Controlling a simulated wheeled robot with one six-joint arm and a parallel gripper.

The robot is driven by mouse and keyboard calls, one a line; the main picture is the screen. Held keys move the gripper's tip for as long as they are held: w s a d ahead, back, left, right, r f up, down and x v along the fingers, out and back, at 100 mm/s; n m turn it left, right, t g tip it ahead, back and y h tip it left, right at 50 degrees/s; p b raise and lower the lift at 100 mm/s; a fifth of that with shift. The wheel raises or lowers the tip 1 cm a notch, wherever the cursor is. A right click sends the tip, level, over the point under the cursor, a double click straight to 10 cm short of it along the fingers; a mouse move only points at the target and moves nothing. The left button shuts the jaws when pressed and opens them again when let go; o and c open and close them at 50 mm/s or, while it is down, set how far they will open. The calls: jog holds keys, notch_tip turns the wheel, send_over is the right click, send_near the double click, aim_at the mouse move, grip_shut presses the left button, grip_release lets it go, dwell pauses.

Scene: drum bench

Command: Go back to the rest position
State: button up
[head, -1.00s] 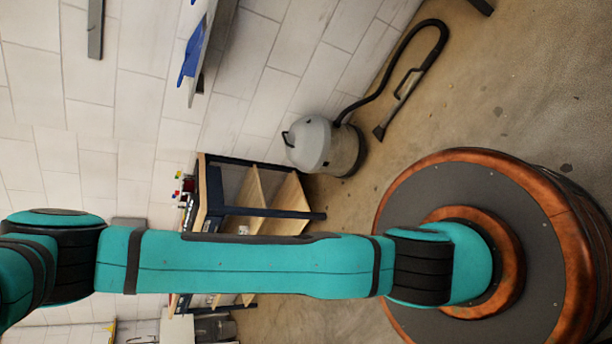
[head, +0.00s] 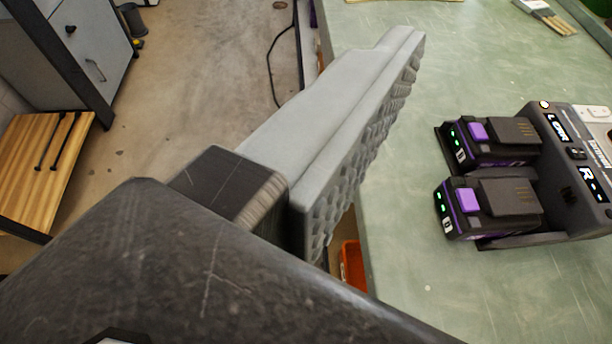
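My gripper (head: 403,50) reaches from the dark housing at the bottom left up to the upper middle of the head view. One long grey finger with a bumpy pad along its right side shows. I cannot make out a second finger, so the opening between the fingers is not visible. Nothing is seen held at the visible finger. In the picture the finger overlaps the left edge of the green workbench (head: 400,262); its height above the bench is not clear.
On the bench at right stands a dark charger (head: 570,165) with two purple-and-black batteries (head: 495,143) (head: 487,208). A flat brush-like item (head: 545,15) lies at the back. At left are a grey cabinet (head: 65,50) and a wooden-topped unit (head: 40,160). Concrete floor lies between.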

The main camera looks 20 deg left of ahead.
jog(key=shift+s+a+r+m+t, duration=0.15)
jog(key=shift+s+m+t, duration=0.15)
jog(key=shift+s+m, duration=0.2)
jog(key=shift+s+a+r+m+t, duration=0.1)
jog(key=shift+s+m+t, duration=0.25)
jog(key=shift+s, duration=0.25)
